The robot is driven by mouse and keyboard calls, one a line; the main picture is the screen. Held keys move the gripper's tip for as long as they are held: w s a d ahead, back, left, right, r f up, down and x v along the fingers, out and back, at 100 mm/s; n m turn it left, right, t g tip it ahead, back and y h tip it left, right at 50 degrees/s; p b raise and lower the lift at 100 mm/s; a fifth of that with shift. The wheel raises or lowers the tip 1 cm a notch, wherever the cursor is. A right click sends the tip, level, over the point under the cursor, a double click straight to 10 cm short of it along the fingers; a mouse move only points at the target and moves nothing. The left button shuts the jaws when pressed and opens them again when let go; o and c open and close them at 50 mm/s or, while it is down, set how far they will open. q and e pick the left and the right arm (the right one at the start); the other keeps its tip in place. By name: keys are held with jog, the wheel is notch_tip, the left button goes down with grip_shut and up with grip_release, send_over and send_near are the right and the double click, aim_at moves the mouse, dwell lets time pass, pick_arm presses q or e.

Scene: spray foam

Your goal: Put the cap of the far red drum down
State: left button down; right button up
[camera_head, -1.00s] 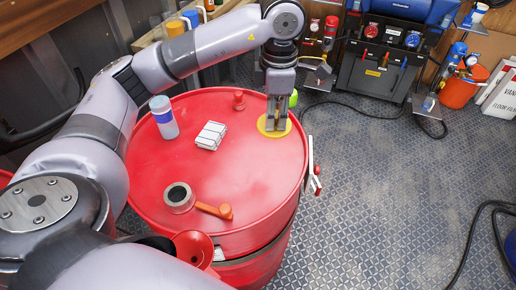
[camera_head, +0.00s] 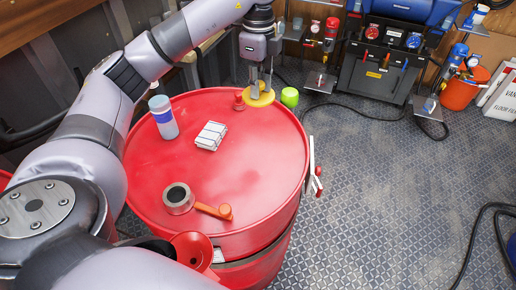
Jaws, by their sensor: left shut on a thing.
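The yellow round cap (camera_head: 258,98) is in my left gripper (camera_head: 261,86), at the far right part of the red drum (camera_head: 225,165). The gripper points down and its fingers are shut on the middle of the cap. The cap looks raised above the drum top, overlapping its far rim in the picture, though its exact height is hard to tell. A small red plug (camera_head: 239,99) is close to the cap's left edge. My right gripper is not in view.
On the drum are a blue-white bottle (camera_head: 163,117), a white ribbed block (camera_head: 211,136), a tape roll (camera_head: 178,198) and an orange-handled tool (camera_head: 213,210). A red funnel (camera_head: 193,248) is at the near side. A green object (camera_head: 290,97) is by the far rim. The drum's right half is clear.

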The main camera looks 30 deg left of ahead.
pick_arm(q)
jog(key=shift+f+n, duration=0.15)
jog(key=shift+n, duration=0.15)
notch_tip(320, 180, down, 8)
jog(key=b, duration=0.1)
send_over(258, 149)
notch_tip(258, 149, down, 6)
jog(key=shift+f+p, duration=0.25)
jog(key=shift+p, duration=0.1)
notch_tip(258, 149, down, 5)
jog(key=shift+r+p, duration=0.1)
jog(key=shift+p, duration=0.25)
jog(key=shift+f, duration=0.2)
jog(key=shift+f, duration=0.15)
jog(key=c, duration=1.4)
grip_release()
jog(key=shift+o, duration=0.2)
